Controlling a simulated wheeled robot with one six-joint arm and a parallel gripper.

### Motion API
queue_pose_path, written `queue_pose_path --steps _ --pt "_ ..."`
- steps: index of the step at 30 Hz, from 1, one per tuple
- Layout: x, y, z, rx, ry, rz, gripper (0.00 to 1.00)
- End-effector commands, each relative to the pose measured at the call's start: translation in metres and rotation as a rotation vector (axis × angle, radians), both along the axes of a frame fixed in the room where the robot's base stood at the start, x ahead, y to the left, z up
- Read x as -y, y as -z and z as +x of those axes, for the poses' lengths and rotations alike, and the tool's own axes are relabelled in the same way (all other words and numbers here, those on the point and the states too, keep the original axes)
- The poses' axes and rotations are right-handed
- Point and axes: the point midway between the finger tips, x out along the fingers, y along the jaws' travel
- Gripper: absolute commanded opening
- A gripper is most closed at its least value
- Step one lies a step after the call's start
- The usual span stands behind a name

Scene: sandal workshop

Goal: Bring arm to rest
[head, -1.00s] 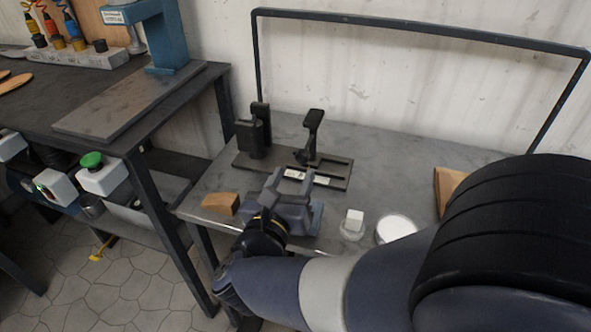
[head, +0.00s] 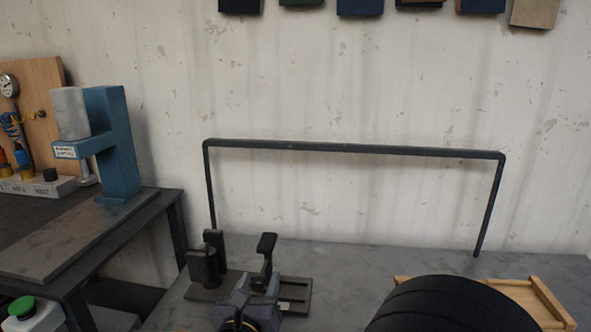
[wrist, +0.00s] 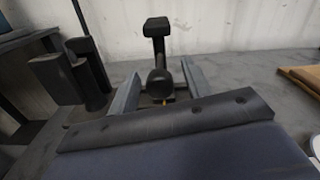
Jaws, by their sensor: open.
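My gripper (head: 254,300) is at the bottom of the head view, in front of a dark clamp fixture (head: 296,293) on the grey metal table. In the wrist view, the two fingers of my gripper (wrist: 160,84) stand apart. Between and beyond them stands the fixture's black lever handle (wrist: 157,28), with a dark round knob below it. I see nothing held. Whether the fingers touch the fixture cannot be told. The fixture's dark upright blocks (wrist: 88,72) stand to the left of the fingers.
A dark metal frame (head: 350,149) rises at the table's back. A wooden tray (head: 545,300) lies at the right, partly hidden by my arm. A blue press (head: 120,150) stands on the left bench (head: 60,245). Table (head: 370,262) behind the fixture is clear.

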Motion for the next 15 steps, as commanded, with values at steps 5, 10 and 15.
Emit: queue_pose_path --steps 5,10,15 --pt "0.005 0.000 0.029 0.000 0.004 0.001 0.47" --pt "0.002 -0.002 0.035 -0.001 -0.001 -0.001 0.47" --pt "0.001 -0.001 0.035 0.000 0.000 0.000 0.47"
